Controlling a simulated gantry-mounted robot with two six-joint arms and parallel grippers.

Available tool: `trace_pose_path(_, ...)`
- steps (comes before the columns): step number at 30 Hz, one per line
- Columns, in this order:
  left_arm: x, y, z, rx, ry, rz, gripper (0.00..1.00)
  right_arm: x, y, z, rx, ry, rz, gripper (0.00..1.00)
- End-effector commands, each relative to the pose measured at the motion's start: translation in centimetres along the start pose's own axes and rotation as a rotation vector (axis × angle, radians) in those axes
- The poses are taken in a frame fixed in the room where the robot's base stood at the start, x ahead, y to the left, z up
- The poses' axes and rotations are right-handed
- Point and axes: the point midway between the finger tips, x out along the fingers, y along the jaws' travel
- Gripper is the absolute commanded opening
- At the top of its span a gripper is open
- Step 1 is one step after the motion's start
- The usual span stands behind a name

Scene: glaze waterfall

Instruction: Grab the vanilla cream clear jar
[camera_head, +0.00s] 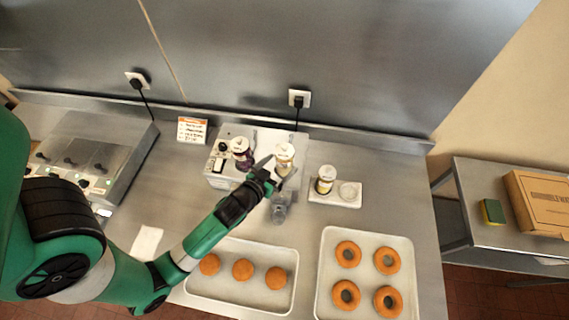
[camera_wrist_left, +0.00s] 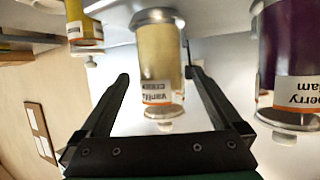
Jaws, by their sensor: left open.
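The vanilla cream clear jar (camera_head: 284,156) holds pale yellow cream and stands on the white machine at the back of the counter. In the left wrist view the jar (camera_wrist_left: 160,62) appears upside down, with its label readable as vanilla cream. My left gripper (camera_head: 279,168) is open at the jar. In the wrist view its two fingers (camera_wrist_left: 158,76) lie on either side of the jar, with gaps visible. I cannot tell how deep the jar sits between them. My right gripper is not in view.
A dark purple jam jar (camera_wrist_left: 292,50) stands close beside the vanilla jar, also on the machine (camera_head: 216,179). Another jar (camera_head: 325,179) stands on a small white tray (camera_head: 347,203) to the right. A clear container (camera_head: 279,208) is below my gripper. Doughnut trays (camera_head: 322,262) fill the front.

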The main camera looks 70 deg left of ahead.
Motion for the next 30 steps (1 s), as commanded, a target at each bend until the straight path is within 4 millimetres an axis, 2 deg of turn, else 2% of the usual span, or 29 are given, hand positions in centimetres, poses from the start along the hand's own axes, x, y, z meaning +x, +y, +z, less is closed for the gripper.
trace_pose_path(3,2.2,-0.2,0.1,-0.001,0.001,-0.002,1.0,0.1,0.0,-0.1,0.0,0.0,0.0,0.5)
trace_pose_path(6,3.3,-0.1,0.1,0.0,0.001,-0.001,1.0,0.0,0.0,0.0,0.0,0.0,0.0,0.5)
trace_pose_path(13,3.5,-0.1,0.1,0.001,0.0,0.0,1.0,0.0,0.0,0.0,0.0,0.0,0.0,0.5)
trace_pose_path(14,3.5,-0.1,0.1,0.001,0.0,0.0,0.96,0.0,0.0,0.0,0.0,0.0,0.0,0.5)
trace_pose_path(30,3.5,-0.1,0.1,0.001,0.001,0.0,0.0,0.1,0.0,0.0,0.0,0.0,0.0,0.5)
